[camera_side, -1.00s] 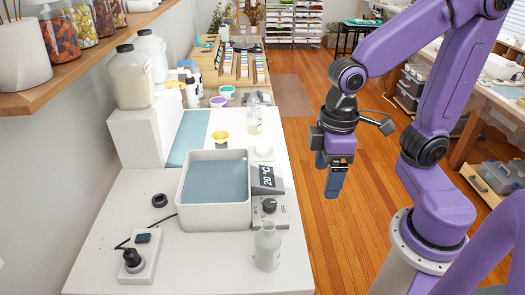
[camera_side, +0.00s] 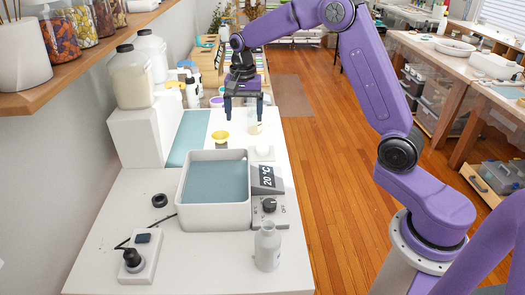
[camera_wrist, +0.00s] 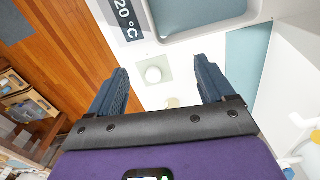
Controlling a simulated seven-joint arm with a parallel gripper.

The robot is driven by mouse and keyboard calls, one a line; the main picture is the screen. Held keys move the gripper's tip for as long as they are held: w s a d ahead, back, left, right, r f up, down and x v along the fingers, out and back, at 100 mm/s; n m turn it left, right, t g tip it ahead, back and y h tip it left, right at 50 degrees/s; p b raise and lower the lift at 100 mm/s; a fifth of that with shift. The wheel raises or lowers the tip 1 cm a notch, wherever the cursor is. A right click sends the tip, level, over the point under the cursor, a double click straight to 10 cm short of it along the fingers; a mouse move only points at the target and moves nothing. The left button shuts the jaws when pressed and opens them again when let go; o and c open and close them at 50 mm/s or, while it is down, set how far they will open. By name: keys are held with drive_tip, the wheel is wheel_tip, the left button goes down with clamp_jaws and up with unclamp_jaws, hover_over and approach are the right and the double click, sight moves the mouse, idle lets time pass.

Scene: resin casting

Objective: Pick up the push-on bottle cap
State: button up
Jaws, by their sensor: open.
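A small white round piece, which looks like the push-on cap, sits on a pale square pad behind the water bath's display in the side view (camera_side: 263,151). In the wrist view the white round cap (camera_wrist: 153,74) lies on the pad, between the fingertips in the picture but beyond them. My gripper (camera_side: 244,119) is open and empty, pointing down above the far part of the white bench. It also shows in the wrist view (camera_wrist: 162,66) with both fingers spread.
The grey bath (camera_side: 186,205) with teal content stands in front of the pad, with its 20 °C display (camera_side: 267,177). An open-necked bottle (camera_side: 267,250) and black ring (camera_side: 160,200) are nearer the front.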

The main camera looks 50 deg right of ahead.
drive_tip(key=w+d+f+m, duration=0.2)
drive_tip(key=w+d+m, duration=0.15)
drive_tip(key=d, duration=0.35)
drive_tip(key=w+d+f+m, duration=0.2)
drive_tip(key=d+m, duration=0.2)
drive_tip(key=d, duration=0.2)
hover_over(263, 147)
wheel_tip(263, 147, down, 12)
drive_tip(key=shift+s+a+r, duration=0.1)
drive_tip(key=shift+s+r, duration=0.05)
drive_tip(key=shift+r, duration=0.05)
drive_tip(key=shift+f, duration=3.15)
drive_tip(key=c, duration=1.1)
